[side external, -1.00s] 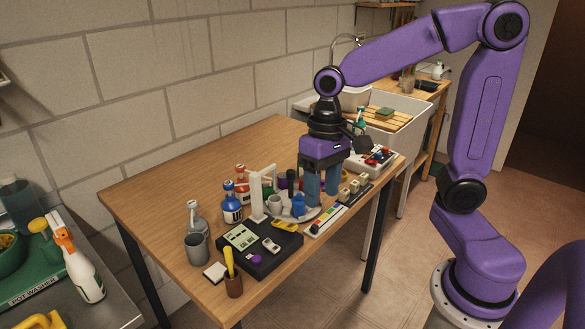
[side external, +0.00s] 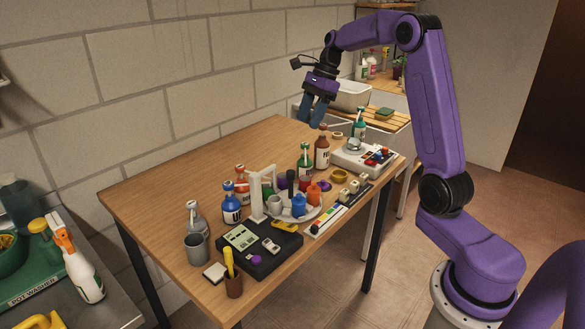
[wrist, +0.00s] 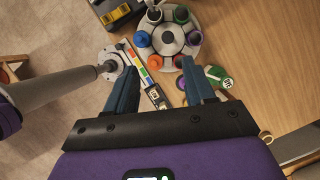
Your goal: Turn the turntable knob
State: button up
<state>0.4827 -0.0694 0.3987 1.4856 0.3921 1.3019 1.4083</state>
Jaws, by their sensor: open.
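The turntable (side external: 312,214) is a round pale plate near the table's front middle, carrying several small coloured pots. It also shows at the top of the wrist view (wrist: 166,48), with orange, purple, red and blue tops around a grey centre. A grey round piece at its centre (wrist: 168,37) looks like a knob, but I cannot tell for sure. My gripper (side external: 315,112) is open and empty, high above the far part of the table and apart from the turntable. Its two blue fingers also show in the wrist view (wrist: 157,56), pointing toward the turntable.
A white arch stand (side external: 262,190) rises beside the turntable. Bottles, including a blue one (side external: 231,205) and a brown one (side external: 322,148), stand around it. A black box (side external: 265,262) lies in front, and a white device (side external: 345,160) at the right. The table's left back is clear.

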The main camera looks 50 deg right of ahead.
jog(key=d+m, duration=0.1)
jog(key=d, duration=0.1)
send_near(291, 171)
jog(key=x, duration=0.8)
jog(key=shift+a+f, duration=0.2)
jog(key=shift+f, duration=0.1)
grip_shut()
